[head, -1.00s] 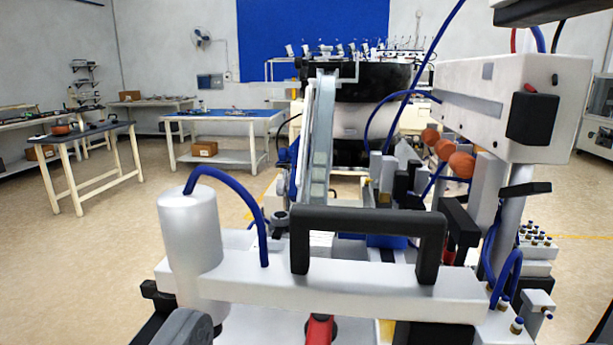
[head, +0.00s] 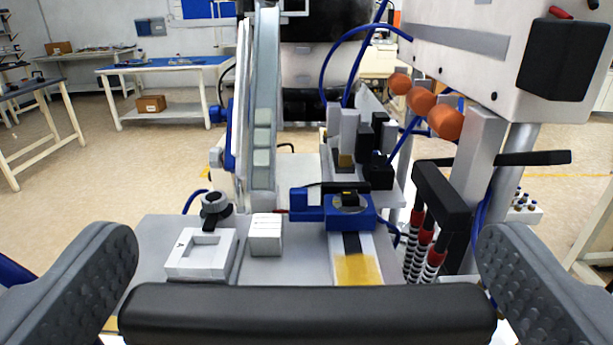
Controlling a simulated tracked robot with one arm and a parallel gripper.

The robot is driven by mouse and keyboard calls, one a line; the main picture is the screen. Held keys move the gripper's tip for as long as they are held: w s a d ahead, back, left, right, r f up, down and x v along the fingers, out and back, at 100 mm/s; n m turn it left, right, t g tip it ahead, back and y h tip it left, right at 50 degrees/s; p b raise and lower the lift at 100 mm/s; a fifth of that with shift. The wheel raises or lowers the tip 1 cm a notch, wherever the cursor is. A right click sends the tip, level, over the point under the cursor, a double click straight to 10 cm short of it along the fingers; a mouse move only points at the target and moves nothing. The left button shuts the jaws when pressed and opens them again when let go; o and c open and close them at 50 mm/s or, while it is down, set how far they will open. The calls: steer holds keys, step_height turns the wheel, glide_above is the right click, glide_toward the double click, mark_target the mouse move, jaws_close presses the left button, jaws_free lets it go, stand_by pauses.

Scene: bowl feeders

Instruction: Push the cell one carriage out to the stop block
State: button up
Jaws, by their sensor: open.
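My gripper (head: 305,245) is open and empty, with one dark ribbed finger at each side of the picture. A black handle bar (head: 308,313) crosses the bottom between the fingers. I cannot tell whether they touch it. Ahead, a blue block (head: 347,212) with a dark top sits over a pale track with a yellow patch (head: 358,269); it looks like the carriage, but no label shows. A small white block (head: 265,234) stands left of the track, apart from the blue block. I cannot tell which piece is the stop block.
A white square frame (head: 176,264) and a grey knob (head: 215,208) are at the left of the plate. A tall feeder track (head: 262,130) rises behind. A white machine head (head: 470,75), orange balls (head: 422,100) and a black bracket (head: 441,202) crowd the right. Open floor lies left.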

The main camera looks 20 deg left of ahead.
steer(key=shift+x, duration=1.15)
